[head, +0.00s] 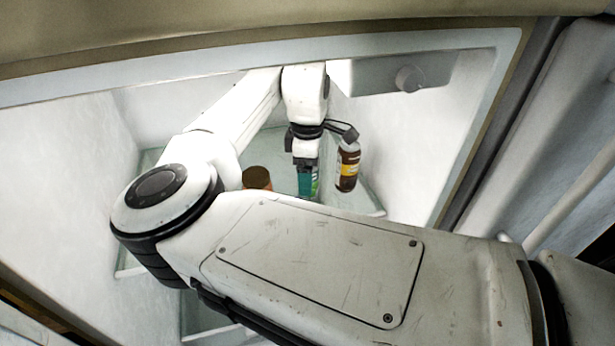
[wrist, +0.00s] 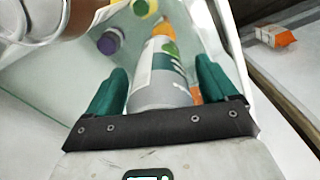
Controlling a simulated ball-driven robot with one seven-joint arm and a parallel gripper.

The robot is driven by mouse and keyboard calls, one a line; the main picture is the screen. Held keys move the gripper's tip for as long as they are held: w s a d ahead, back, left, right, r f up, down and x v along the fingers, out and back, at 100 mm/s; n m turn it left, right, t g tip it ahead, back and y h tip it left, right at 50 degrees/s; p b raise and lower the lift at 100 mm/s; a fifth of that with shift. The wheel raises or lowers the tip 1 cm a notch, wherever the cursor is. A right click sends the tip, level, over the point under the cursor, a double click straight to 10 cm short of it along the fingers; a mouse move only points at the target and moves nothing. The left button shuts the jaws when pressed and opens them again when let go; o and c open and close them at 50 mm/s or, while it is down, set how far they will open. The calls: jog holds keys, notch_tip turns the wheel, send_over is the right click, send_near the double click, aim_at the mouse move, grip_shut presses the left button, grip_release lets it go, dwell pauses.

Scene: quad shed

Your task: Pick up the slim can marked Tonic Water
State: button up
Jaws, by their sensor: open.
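A slim can (wrist: 162,60), grey and white with a green patch and some orange, stands between the fingers of my gripper (wrist: 160,88) in the wrist view. Its lettering is not legible, so I cannot confirm that it reads Tonic Water. My gripper is open, with one green finger on each side of the can; I cannot tell whether either touches it. In the head view my gripper (head: 307,182) reaches down inside the white cabinet, and its fingers hide most of the can.
A brown bottle with a yellow label (head: 348,168) stands close to the right of my gripper. A brown-lidded jar (head: 257,178) is to its left. Cabinet walls close in both sides.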

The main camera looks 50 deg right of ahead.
jog(key=shift+c, duration=0.2)
jog(key=c, duration=1.3)
jog(key=shift+r, duration=0.15)
